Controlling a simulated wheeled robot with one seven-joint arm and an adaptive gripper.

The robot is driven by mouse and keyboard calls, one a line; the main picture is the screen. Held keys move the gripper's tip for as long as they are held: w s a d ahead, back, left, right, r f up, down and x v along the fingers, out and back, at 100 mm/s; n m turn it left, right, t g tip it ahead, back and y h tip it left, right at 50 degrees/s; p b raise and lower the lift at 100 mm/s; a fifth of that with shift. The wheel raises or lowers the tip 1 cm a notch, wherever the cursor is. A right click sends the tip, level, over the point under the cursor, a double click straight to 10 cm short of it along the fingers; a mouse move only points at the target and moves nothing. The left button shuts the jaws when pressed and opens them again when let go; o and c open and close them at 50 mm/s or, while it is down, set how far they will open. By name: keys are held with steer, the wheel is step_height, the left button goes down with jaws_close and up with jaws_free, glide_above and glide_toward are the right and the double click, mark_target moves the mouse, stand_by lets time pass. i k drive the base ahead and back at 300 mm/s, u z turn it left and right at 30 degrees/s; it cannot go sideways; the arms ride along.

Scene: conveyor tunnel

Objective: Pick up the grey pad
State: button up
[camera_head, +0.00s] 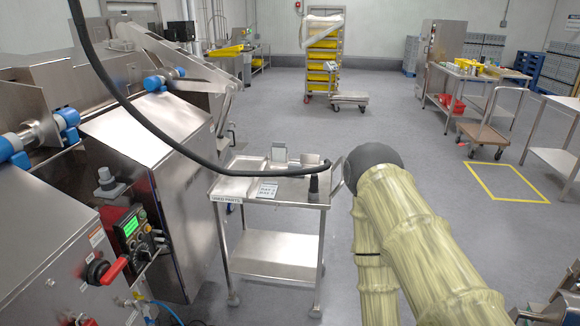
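A steel cart (275,250) stands in the middle of the view, to the left of my arm. On its top are a shallow metal tray (238,186), a small grey block-like item (279,152) at the back, a pale cup-like container (310,160), a dark bottle-like item (313,187) at the right edge, and a flat light card with print (268,190). I cannot tell for sure which is the grey pad; the small grey item looks closest to it. My arm, in a pale yellow sleeve, fills the lower right. My gripper does not show.
Steel machinery with a control panel (135,235) stands close on the left. A black hose (140,118) arcs across to my arm, passing over the cart top. A rack with yellow bins (321,60) stands behind. Open floor lies behind the cart and to the right.

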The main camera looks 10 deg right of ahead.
mark_target(291, 166)
steer(key=z, duration=0.05)
steer(key=i, duration=1.35)
